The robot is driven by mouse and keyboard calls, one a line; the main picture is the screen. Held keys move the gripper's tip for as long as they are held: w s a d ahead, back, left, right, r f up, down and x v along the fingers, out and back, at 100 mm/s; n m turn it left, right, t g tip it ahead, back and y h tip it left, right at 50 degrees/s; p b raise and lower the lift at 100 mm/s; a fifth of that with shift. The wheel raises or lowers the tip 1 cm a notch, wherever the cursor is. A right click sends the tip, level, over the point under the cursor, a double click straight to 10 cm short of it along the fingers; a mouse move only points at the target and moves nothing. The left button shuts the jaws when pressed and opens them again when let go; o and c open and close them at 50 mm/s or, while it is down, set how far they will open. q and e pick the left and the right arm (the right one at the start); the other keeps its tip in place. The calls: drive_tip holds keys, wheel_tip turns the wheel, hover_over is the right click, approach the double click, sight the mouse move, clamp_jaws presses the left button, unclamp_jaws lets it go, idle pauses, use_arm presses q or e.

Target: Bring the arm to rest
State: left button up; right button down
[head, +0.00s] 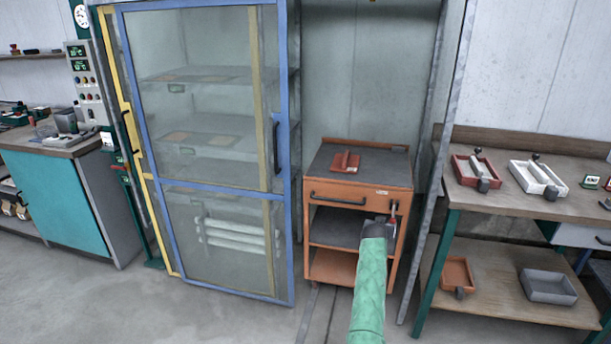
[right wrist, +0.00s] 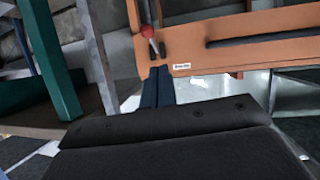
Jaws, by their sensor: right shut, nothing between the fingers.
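My right arm, in a green sleeve, reaches up from the bottom of the head view. Its gripper (head: 391,212) is in front of the upper right part of the orange cart (head: 358,195). In the right wrist view, the dark fingers (right wrist: 158,84) are together with nothing between them. They point at the cart's orange front, just below a small red-knobbed lever (right wrist: 149,34). I cannot tell whether they touch the cart. My left gripper is not in view.
A grey upright post (head: 437,165) is close on the arm's right. A workbench (head: 520,198) with trays stands further right. The floor (head: 190,310) in front is clear.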

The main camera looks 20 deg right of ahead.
drive_tip(key=s+a+r+g+y, duration=0.1)
drive_tip(key=s+a+r+y, duration=0.15)
drive_tip(key=r, duration=0.35)
drive_tip(key=s+a+r+g+y, duration=0.1)
drive_tip(key=s+a+r, duration=0.1)
drive_tip(key=a+r, duration=0.3)
drive_tip(key=s+a+r+n+y, duration=0.3)
drive_tip(key=s+a+n, duration=0.2)
drive_tip(key=s+a, duration=0.9)
drive_tip(key=s+a+f+n+g+y, duration=0.15)
drive_tip(key=s+a+f, duration=0.35)
drive_tip(key=s+a, duration=0.5)
drive_tip(key=s+a+f+n+y, duration=0.2)
drive_tip(key=s+a+f, duration=0.2)
drive_tip(key=s+a, duration=0.6)
drive_tip(key=s+f+g, duration=0.1)
drive_tip(key=s+f, duration=0.3)
drive_tip(key=s, duration=0.4)
drive_tip(key=s+a+f+g, duration=0.1)
drive_tip(key=s+f, duration=0.3)
drive_tip(key=s, duration=0.4)
drive_tip(key=s+f+n+g, duration=0.1)
drive_tip(key=s+f+g, duration=0.2)
drive_tip(key=s+f, duration=0.2)
drive_tip(key=s, duration=0.3)
drive_tip(key=shift+s+a, duration=0.25)
drive_tip(key=shift+s, duration=0.05)
